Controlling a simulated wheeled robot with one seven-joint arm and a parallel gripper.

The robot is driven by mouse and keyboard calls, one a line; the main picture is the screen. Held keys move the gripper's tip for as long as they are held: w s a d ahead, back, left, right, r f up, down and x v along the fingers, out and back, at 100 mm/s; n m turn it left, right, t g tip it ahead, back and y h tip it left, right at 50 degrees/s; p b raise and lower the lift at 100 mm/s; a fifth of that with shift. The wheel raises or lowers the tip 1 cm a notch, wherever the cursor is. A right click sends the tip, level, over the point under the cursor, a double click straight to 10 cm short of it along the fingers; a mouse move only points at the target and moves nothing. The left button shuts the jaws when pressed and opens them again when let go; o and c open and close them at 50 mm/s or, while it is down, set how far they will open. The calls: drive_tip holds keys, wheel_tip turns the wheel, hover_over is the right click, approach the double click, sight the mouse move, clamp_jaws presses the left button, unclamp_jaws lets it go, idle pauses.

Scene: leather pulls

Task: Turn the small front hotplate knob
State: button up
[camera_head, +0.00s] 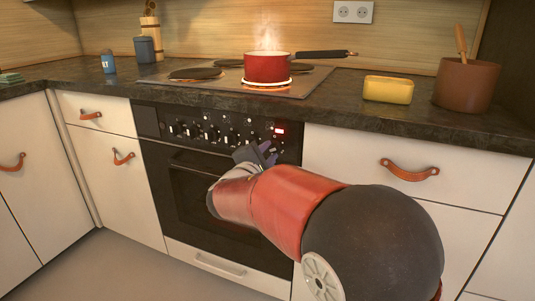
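The oven's black control panel (215,127) has a row of several small knobs with white marks. One knob (232,138) shows just left of my gripper, but I cannot tell which knob is the small front hotplate one. My gripper (266,150) is at the right part of the panel, in front of the knobs beside the red display (280,130). Its fingers look small and purplish, and I cannot tell if they touch or hold a knob. My red and black arm hides part of the oven door and panel.
A steaming red pot (268,67) sits on a glowing hotplate, its handle pointing right. A yellow dish (388,89) and a brown pot (466,84) stand on the counter (420,117). Drawers with leather pulls (409,170) flank the oven. The floor at left is clear.

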clamp_jaws()
drive_tip(key=shift+n, duration=0.3)
drive_tip(key=n+p, duration=0.1)
drive_tip(key=n, duration=0.4)
drive_tip(key=shift+r, duration=0.1)
drive_tip(key=n+p, duration=0.2)
drive_tip(key=n, duration=0.2)
drive_tip(key=shift+n+p, duration=0.6)
drive_tip(key=shift+n, duration=0.5)
